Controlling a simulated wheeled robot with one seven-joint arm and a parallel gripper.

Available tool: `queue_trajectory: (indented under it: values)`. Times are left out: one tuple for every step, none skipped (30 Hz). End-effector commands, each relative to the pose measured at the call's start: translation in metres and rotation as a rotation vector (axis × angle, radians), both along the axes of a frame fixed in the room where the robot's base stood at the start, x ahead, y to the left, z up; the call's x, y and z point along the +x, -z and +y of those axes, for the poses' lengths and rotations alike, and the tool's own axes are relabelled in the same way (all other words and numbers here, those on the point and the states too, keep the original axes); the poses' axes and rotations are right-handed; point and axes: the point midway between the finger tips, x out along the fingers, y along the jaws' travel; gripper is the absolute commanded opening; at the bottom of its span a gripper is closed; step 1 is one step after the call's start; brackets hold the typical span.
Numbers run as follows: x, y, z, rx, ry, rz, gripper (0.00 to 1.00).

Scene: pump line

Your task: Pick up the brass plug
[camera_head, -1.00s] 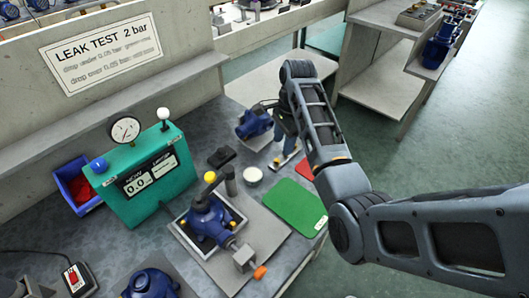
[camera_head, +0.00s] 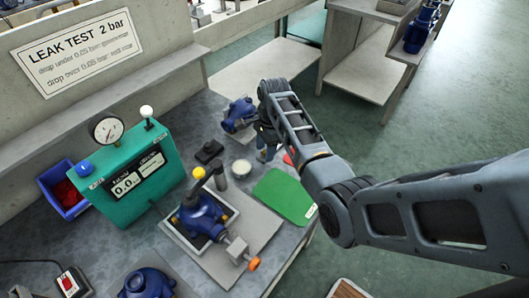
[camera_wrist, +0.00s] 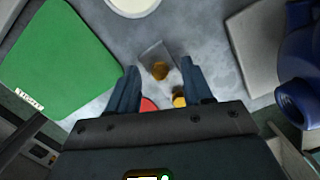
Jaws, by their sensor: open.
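The brass plug (camera_wrist: 160,70) is a small round brownish-gold piece. In the wrist view it lies on a small grey plate (camera_wrist: 150,54) between my gripper's fingertips. My gripper (camera_wrist: 159,66) is open, with one blue finger on each side of the plug and visible gaps to both. I cannot tell how high the fingertips are above it. A smaller yellow piece (camera_wrist: 179,98) shows nearer the palm, beside the right finger. In the head view my gripper (camera_head: 266,150) hides the plug.
A green mat (camera_wrist: 62,55) lies left of the gripper in the wrist view, with a white round dish (camera_wrist: 132,5) above. A red patch (camera_wrist: 148,104) shows near the palm. A blue pump (camera_wrist: 302,75) stands right. The teal test box (camera_head: 130,175) is farther left.

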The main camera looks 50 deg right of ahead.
Motion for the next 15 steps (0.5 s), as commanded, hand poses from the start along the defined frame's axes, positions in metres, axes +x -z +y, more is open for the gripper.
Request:
queue_trajectory:
  values:
    - [-0.0001, 0.0, 0.0, 0.0, 0.0, 0.0, 0.48]
    - [-0.0001, -0.0001, 0.0, 0.0, 0.0, 0.0, 0.46]
    - [-0.0001, -0.0001, 0.0, 0.0, 0.0, 0.0, 0.42]
    - [-0.0001, -0.0001, 0.0, 0.0, 0.0, 0.0, 0.39]
    - [-0.0001, -0.0002, 0.0, 0.0, 0.0, 0.0, 0.36]
    - [-0.0001, -0.0002, 0.0, 0.0, 0.0, 0.0, 0.32]
    - [-0.0001, -0.0002, 0.0, 0.0, 0.0, 0.0, 0.29]
    - [-0.0001, -0.0002, 0.0, 0.0, 0.0, 0.0, 0.26]
    - [-0.0001, -0.0002, 0.0001, 0.0, 0.0, 0.0, 0.23]
    - [-0.0001, -0.0002, 0.0, 0.0, 0.0, 0.0, 0.2]
    - [-0.0001, -0.0002, 0.0, 0.0, 0.0, 0.0, 0.17]
    - [-0.0001, -0.0002, 0.0, 0.0, 0.0, 0.0, 0.13]
    - [-0.0001, -0.0003, 0.0, 0.0, 0.0, 0.0, 0.1]
    - [-0.0001, -0.0003, 0.0, 0.0, 0.0, 0.0, 0.07]
    - [-0.0001, -0.0003, 0.0, 0.0, 0.0, 0.0, 0.03]
